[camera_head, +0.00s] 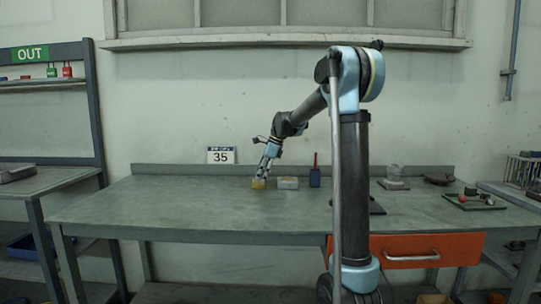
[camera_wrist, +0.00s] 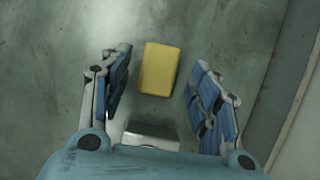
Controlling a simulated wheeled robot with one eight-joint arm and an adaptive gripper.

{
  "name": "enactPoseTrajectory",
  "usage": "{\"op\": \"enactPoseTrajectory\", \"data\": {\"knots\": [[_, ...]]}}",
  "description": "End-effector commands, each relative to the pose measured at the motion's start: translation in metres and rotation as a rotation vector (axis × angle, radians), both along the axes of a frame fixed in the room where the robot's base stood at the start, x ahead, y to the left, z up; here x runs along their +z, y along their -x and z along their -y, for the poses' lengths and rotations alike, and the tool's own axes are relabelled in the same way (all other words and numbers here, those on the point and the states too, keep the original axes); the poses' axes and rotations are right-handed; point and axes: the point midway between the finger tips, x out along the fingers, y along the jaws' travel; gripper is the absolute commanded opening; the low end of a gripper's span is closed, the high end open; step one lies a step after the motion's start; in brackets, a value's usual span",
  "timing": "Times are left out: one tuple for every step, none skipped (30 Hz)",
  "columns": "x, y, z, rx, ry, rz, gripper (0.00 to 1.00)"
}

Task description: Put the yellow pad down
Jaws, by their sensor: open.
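The yellow pad (camera_wrist: 161,69) lies on the grey-green bench top. In the wrist view it sits between and slightly beyond the two blue-padded fingers of my gripper (camera_wrist: 157,88). A gap shows on each side, so the fingers do not touch it. The fingers are spread open. In the head view the yellow pad (camera_head: 258,184) is small and low at the tip of my gripper (camera_head: 263,176), partly hidden by it.
A tray of small parts (camera_head: 474,201) lies far right. The bench's left side (camera_head: 140,205) is clear.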

Motion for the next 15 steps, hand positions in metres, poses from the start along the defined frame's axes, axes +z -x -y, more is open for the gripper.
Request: {"op": "enactPoseTrajectory", "data": {"knots": [[0.010,0.003,0.005,-0.001,0.000,0.000,0.56],[0.015,0.005,0.007,-0.001,0.000,0.000,0.56],[0.022,0.006,0.010,-0.001,0.000,0.000,0.56],[0.028,0.008,0.012,-0.001,0.000,0.000,0.56],[0.033,0.008,0.015,-0.002,0.000,-0.001,0.56],[0.041,0.007,0.018,-0.002,0.000,-0.001,0.56],[0.046,0.007,0.020,-0.002,0.000,0.000,0.56],[0.052,0.007,0.022,-0.002,0.000,0.000,0.56],[0.059,0.007,0.026,-0.002,0.000,0.000,0.56],[0.065,0.007,0.028,-0.001,0.000,0.001,0.56],[0.071,0.007,0.030,-0.001,-0.001,0.001,0.56],[0.078,0.007,0.033,-0.001,-0.001,0.001,0.56],[0.083,0.007,0.035,-0.002,-0.001,0.000,0.56],[0.089,0.007,0.037,-0.002,-0.001,0.000,0.56],[0.096,0.007,0.040,-0.002,-0.001,0.000,0.56]]}}
